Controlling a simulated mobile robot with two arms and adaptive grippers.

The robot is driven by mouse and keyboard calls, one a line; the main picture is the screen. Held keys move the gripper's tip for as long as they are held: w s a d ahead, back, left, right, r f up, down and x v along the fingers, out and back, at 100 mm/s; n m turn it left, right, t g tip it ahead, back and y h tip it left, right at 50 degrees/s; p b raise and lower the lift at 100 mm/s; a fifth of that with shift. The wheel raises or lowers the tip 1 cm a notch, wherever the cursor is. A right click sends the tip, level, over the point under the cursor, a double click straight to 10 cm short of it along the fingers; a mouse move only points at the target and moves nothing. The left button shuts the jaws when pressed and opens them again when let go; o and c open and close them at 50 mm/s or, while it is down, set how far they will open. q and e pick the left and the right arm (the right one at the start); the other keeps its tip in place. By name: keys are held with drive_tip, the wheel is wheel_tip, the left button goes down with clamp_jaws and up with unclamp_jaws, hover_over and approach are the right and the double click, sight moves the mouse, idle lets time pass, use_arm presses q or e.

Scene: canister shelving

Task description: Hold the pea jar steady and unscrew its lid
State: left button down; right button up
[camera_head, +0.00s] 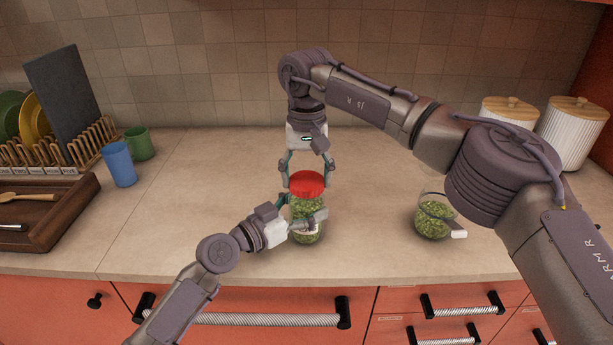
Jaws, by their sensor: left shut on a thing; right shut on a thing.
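The pea jar (307,238) stands upright on the counter near its front edge, with green peas showing through the clear wall. Its red lid (307,183) is on top. My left gripper (306,222) is shut around the jar's body from the left and front, hiding part of it. My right gripper (307,176) comes down from above and is shut on the red lid, with a finger on each side. Whether the lid has turned on the jar cannot be told.
A glass measuring cup of peas (434,219) stands to the right, below my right arm. Blue (118,163) and green (139,143) cups, a dish rack (60,160) and a wooden tray (75,212) are left. White canisters (570,130) stand back right. Counter left of the jar is clear.

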sight(307, 180)
drive_tip(key=shift+r, duration=0.2)
drive_tip(key=shift+r, duration=0.9)
drive_tip(key=shift+r, duration=2)
use_arm(q)
unclamp_jaws()
